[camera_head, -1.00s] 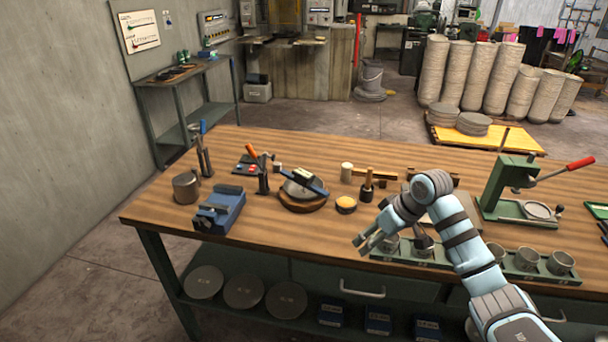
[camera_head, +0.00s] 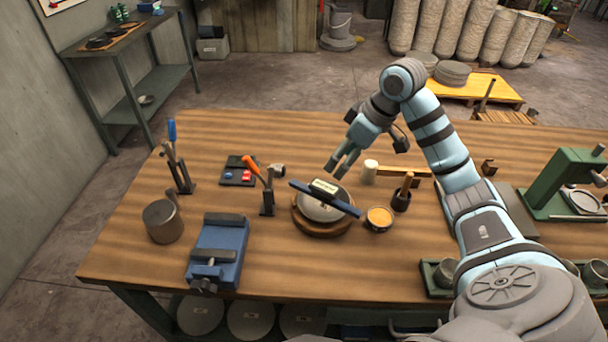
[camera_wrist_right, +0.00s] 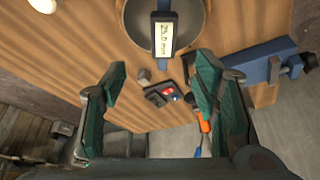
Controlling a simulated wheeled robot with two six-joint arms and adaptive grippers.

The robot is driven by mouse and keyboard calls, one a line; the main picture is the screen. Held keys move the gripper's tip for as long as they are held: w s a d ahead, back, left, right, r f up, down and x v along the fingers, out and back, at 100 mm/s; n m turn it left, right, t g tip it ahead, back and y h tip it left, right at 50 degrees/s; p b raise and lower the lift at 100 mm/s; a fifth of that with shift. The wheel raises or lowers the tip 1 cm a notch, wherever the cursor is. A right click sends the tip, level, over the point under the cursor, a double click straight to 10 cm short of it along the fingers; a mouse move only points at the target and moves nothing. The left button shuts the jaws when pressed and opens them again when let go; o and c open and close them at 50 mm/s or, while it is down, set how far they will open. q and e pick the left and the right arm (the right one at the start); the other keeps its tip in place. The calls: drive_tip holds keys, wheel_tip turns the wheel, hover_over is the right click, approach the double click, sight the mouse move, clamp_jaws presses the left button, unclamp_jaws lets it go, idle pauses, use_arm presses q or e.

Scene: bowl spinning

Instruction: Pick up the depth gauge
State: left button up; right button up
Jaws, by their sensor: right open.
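The depth gauge (camera_head: 325,187) is a dark blue bar with a pale display. It lies across the top of a grey bowl (camera_head: 318,208) on a round wooden base (camera_head: 320,230). In the right wrist view, the gauge (camera_wrist_right: 164,30) shows at the top with its display reading about 25.0 mm, over the bowl (camera_wrist_right: 193,25). My right gripper (camera_head: 337,168) is open and empty, just above and behind the gauge in the head view. Its two fingers (camera_wrist_right: 160,88) stand wide apart in the wrist view, with the gauge beyond them. My left gripper is not in view.
Left of the bowl stand an orange-handled tool (camera_head: 267,190), a dark tray (camera_head: 238,171), a blue vise (camera_head: 218,250) and a metal cup (camera_head: 162,221). A round orange-topped pot (camera_head: 379,218) and a mallet (camera_head: 385,170) are to the right.

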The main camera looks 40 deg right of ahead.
sight(328, 188)
drive_tip(key=x, duration=0.3)
drive_tip(key=shift+f, duration=0.1)
drive_tip(key=f, duration=0.4)
drive_tip(key=shift+s+a+f+b, duration=0.1)
drive_tip(key=shift+a+b, duration=0.25)
drive_tip(key=shift+b, duration=0.05)
drive_tip(key=x, duration=0.6)
drive_tip(key=shift+w+f, duration=0.15)
drive_tip(key=shift+w, duration=0.25)
drive_tip(key=shift+s, duration=0.2)
drive_tip(key=shift+c, duration=0.7)
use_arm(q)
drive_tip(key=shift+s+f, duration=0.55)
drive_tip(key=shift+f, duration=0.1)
use_arm(e)
clamp_jaws()
